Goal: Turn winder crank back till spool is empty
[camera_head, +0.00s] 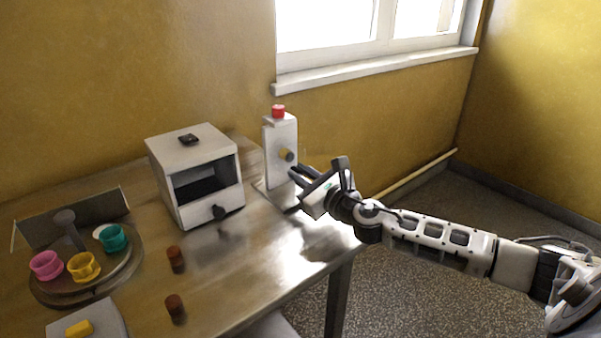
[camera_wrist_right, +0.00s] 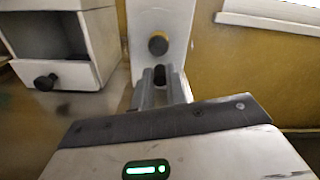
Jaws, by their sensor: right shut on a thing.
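The winder (camera_head: 281,137) is a white upright post at the table's right end, with a red cap (camera_head: 278,112) on top. A dark-faced, yellow-rimmed hub (camera_head: 286,155) sits on its front; the hub also shows in the right wrist view (camera_wrist_right: 158,45). My right gripper (camera_head: 293,173) reaches in from the right, just below the hub. In the wrist view its fingers (camera_wrist_right: 164,80) are shut on a small dark piece, seemingly the crank handle, mostly hidden between them. I cannot make out any wound material on the spool. My left gripper is not in view.
A white box (camera_head: 190,150) with a dark opening and black knob stands left of the winder. A round turntable (camera_head: 50,293) bears pink, yellow and teal cups. Two brown cylinders (camera_head: 176,258) stand on the metal table. Wall and window lie behind.

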